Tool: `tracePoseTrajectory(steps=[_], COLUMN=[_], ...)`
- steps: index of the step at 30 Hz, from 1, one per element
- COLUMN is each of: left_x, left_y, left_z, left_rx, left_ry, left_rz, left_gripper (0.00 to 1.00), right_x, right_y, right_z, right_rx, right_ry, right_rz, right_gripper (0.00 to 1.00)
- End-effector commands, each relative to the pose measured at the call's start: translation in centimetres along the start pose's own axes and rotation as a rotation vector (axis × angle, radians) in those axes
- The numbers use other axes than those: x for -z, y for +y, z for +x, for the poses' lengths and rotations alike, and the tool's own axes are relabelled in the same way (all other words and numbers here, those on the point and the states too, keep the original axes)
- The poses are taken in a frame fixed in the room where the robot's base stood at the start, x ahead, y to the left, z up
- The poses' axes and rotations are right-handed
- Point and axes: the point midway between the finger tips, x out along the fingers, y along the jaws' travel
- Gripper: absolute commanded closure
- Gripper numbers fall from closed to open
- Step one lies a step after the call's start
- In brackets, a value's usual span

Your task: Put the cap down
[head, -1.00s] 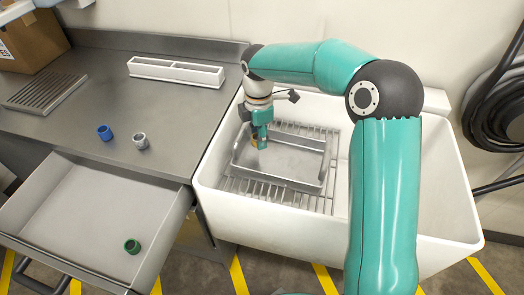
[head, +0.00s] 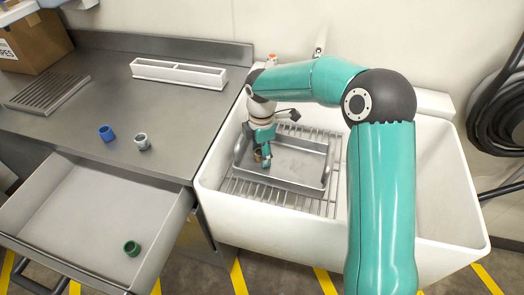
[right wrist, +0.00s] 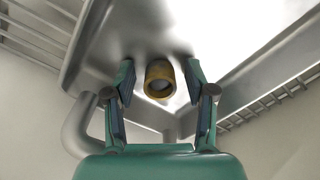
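The yellow cap (head: 257,155) is in the metal tray (head: 300,163) inside the white sink, near the tray's left side. The right wrist view shows the same cap (right wrist: 160,79), a hollow ring, between my right gripper's fingers with a gap on each side. My right gripper (head: 263,160) points down into the tray. Its fingers are spread in the right wrist view (right wrist: 160,82), and neither touches the cap. The gripper partly covers the cap in the head view. My left gripper is not in view.
A blue cap (head: 106,132) and a grey-white cap (head: 142,142) are on the steel counter. A green cap (head: 132,248) is in the open drawer (head: 70,215). The tray rests on a wire rack (head: 240,190) in the sink (head: 225,222). A white divided holder (head: 178,73) stands at the back.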

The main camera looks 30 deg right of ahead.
Motion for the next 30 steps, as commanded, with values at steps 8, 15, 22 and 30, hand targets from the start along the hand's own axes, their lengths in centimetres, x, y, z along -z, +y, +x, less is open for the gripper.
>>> tracePoseTrajectory(steps=[8, 15, 22, 30], left_x=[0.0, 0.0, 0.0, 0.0], left_y=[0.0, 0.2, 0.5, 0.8], left_z=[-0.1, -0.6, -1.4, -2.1], left_rx=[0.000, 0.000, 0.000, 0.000], left_ry=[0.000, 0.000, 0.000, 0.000], left_rz=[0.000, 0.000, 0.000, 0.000], left_gripper=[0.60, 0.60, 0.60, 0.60], right_x=[0.0, 0.1, 0.0, 0.1], right_y=[0.0, 0.1, 0.1, 0.1], right_z=[-0.2, -2.7, -7.5, -11.5], right_rx=[0.000, -0.003, -0.005, -0.002], right_ry=[0.000, 0.001, 0.000, 0.001], right_rz=[0.000, -0.001, 0.000, -0.001], right_gripper=[0.44, 0.44, 0.44, 0.44])
